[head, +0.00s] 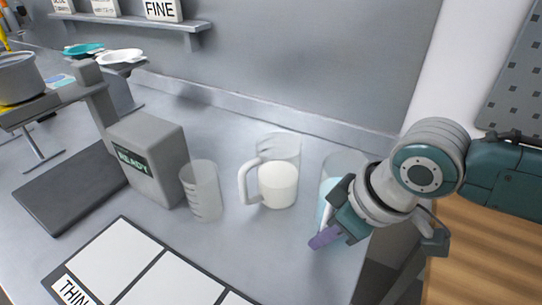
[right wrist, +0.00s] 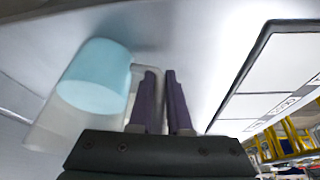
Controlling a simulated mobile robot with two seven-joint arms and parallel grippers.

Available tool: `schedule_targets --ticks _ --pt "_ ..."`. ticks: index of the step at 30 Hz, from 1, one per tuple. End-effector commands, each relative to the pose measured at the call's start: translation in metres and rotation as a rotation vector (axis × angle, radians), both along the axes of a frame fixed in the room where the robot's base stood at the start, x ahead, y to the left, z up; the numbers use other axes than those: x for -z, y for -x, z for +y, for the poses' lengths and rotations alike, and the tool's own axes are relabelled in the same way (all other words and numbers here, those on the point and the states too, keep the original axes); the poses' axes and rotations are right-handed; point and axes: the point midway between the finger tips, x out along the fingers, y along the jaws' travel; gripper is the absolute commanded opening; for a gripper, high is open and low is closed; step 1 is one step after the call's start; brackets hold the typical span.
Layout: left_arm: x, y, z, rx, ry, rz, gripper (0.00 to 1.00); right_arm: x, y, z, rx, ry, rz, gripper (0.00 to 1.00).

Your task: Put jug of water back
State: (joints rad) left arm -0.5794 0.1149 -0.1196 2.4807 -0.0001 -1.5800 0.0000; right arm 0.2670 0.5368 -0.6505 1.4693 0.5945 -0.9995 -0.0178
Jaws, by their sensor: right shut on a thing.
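The jug of water (head: 327,187) is clear, with light blue water inside, and is near the right edge of the grey bench. My right gripper (head: 323,238) partly hides it in the head view. In the right wrist view the jug shows its blue water (right wrist: 95,78) to the left of the purple fingers (right wrist: 164,100). The gripper is shut on the jug's handle, which the fingers partly hide. I cannot tell whether the jug's base touches the bench. My left gripper is not in view.
A jug of white liquid (head: 278,180) and an empty clear beaker (head: 203,190) stand to the left. A grey box reading READY (head: 150,160) is further left. A dark-framed board with white panels (head: 160,278) lies in front. A wooden surface (head: 480,250) is at the right.

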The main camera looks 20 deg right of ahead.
Motion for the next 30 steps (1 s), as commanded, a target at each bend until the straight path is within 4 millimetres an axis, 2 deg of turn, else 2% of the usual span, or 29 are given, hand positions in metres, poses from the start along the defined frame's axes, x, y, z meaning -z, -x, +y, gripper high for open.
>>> schedule_targets --ticks 9,10,18,25,30 --pt "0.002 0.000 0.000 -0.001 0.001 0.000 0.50 0.002 -0.001 0.000 0.000 -0.001 -0.003 0.00" --pt "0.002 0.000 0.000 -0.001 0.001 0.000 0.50 0.003 0.000 0.000 0.000 0.000 -0.001 0.18" --pt "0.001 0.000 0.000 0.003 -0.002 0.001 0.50 0.002 0.000 0.000 0.000 0.000 0.000 0.46" --pt "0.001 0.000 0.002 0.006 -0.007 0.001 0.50 0.001 0.000 0.000 0.000 0.000 -0.001 0.46" --pt "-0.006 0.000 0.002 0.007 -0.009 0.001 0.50 -0.014 0.003 -0.002 0.000 0.000 -0.001 0.46"
